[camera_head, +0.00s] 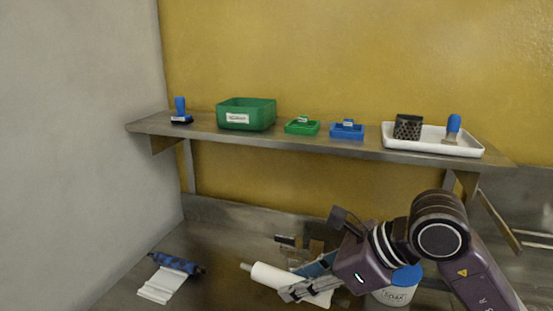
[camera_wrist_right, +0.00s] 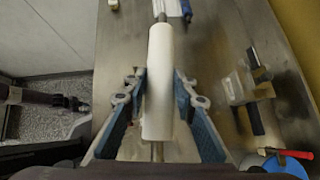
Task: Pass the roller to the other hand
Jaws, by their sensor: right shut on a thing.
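The white roller (camera_head: 275,277) has a thin metal shaft at its end and is held at a slant near the counter. My right gripper (camera_head: 288,293) reaches in from the right and is shut on it. In the right wrist view the roller (camera_wrist_right: 160,85) lies lengthwise between the two blue-padded fingers (camera_wrist_right: 160,78), with shaft showing at both ends. My left gripper (camera_wrist_right: 72,103) seems to show dark and small at the left of the right wrist view, apart from the roller. Its jaws cannot be made out. It is not in the head view.
A blue roll with a white sheet (camera_head: 160,285) lies on the counter (camera_head: 215,250) at left. A white tub with a blue lid (camera_head: 395,292) stands by my right wrist. A shelf (camera_head: 205,129) above holds a green bin (camera_head: 246,114), small trays and a white tray (camera_head: 465,151).

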